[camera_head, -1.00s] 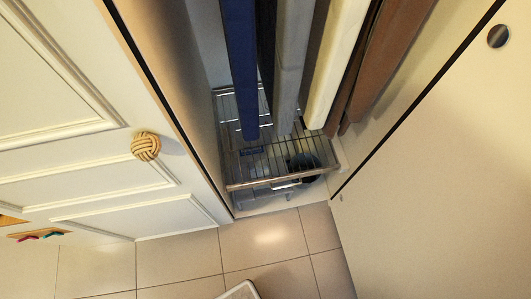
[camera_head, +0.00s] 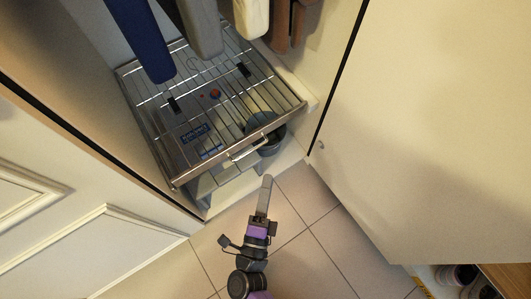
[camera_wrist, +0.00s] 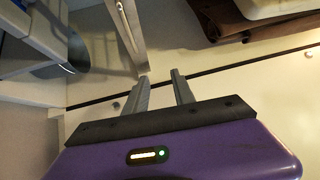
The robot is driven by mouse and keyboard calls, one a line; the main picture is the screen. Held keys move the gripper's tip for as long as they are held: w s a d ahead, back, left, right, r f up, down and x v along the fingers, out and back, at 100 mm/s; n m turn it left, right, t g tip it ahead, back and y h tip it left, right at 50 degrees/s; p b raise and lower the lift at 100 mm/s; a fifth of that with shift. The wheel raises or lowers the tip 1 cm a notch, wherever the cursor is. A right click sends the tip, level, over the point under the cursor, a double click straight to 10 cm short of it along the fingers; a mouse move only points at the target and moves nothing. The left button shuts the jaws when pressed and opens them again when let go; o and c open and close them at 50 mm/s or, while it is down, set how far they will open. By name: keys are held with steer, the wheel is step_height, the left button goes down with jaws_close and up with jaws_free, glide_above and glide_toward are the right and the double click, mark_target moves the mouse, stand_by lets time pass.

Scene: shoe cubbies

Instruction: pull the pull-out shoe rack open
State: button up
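The pull-out shoe rack (camera_head: 205,95) is a wire shelf with a metal front rail, low inside the open cubby. A small silver handle (camera_head: 248,148) sits on its front rail. In the wrist view a metal rail (camera_wrist: 126,30), apparently the rack's front, runs down towards the fingers. My gripper (camera_head: 267,184) is below and in front of the handle, over the tiled floor, and apart from it in the head view. The wrist view shows its two fingers (camera_wrist: 162,90) spread with nothing between them.
Hanging clothes (camera_head: 198,28) fill the space above the rack. A dark round container (camera_head: 270,133) stands beneath the rack's right front. A cream door (camera_head: 430,130) stands at right and a panelled one (camera_head: 85,250) at left. The tiled floor (camera_head: 320,235) in front is clear.

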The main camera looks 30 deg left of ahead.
steer(key=s+a+f+m+b, duration=0.1)
steer(key=a+f+m+b, duration=0.1)
steer(key=a+f, duration=0.35)
steer(key=a+r+b+x, duration=0.1)
steer(key=x, duration=0.7)
steer(key=shift+s+b, duration=0.35)
steer(key=shift+b, duration=0.05)
steer(key=shift+a+r, duration=0.1)
jaws_close()
stand_by(0.6)
